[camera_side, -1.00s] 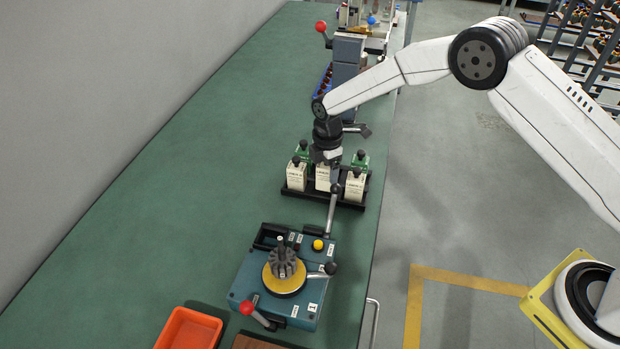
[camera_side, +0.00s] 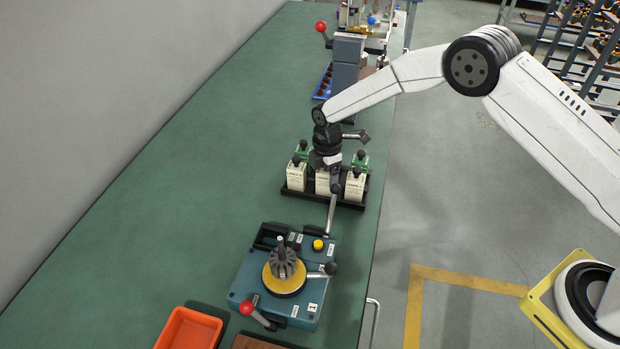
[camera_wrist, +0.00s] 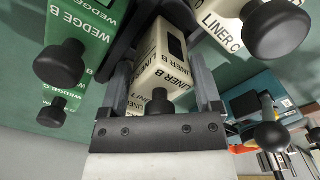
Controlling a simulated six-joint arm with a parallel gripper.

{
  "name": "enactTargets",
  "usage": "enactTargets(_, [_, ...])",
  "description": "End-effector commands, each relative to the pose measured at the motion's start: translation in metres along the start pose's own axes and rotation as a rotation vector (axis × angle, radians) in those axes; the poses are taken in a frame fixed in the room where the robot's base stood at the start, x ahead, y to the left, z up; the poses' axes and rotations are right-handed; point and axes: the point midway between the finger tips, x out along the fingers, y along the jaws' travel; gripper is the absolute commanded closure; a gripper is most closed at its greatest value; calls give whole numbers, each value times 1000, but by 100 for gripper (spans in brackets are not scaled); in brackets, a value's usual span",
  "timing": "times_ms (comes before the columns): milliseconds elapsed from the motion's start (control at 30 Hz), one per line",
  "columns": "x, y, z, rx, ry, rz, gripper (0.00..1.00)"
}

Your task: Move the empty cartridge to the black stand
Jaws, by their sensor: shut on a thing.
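My gripper (camera_side: 329,172) is over the front middle of the black stand (camera_side: 322,199). It is shut on the cream LINER B cartridge (camera_wrist: 166,68), which sits between the two fingers in the wrist view. In the side view this cartridge (camera_side: 322,184) is partly hidden by my gripper and is in line with the cream cartridges on either side. I cannot tell whether it is fully seated in the stand or whether it is empty.
Cream cartridges stand close on the left (camera_side: 296,178) and right (camera_side: 355,187), with green WEDGE cartridges (camera_side: 361,163) behind. A teal winding fixture (camera_side: 245,285) with levers is in front. An orange bin (camera_side: 189,329) is at the lower left. The left bench is clear.

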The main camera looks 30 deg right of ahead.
Motion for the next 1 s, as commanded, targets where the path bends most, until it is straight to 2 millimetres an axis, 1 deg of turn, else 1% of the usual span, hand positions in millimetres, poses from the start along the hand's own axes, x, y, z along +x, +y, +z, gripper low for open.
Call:
enactTargets(233, [3,0,0,0,0,0,84])
enactTargets(667, [3,0,0,0,0,1,85])
enactTargets(700, [3,0,0,0,0,1,5])
enactTargets(733, [3,0,0,0,0,1,0])
enactTargets(1000, [4,0,0,0,0,0,0])
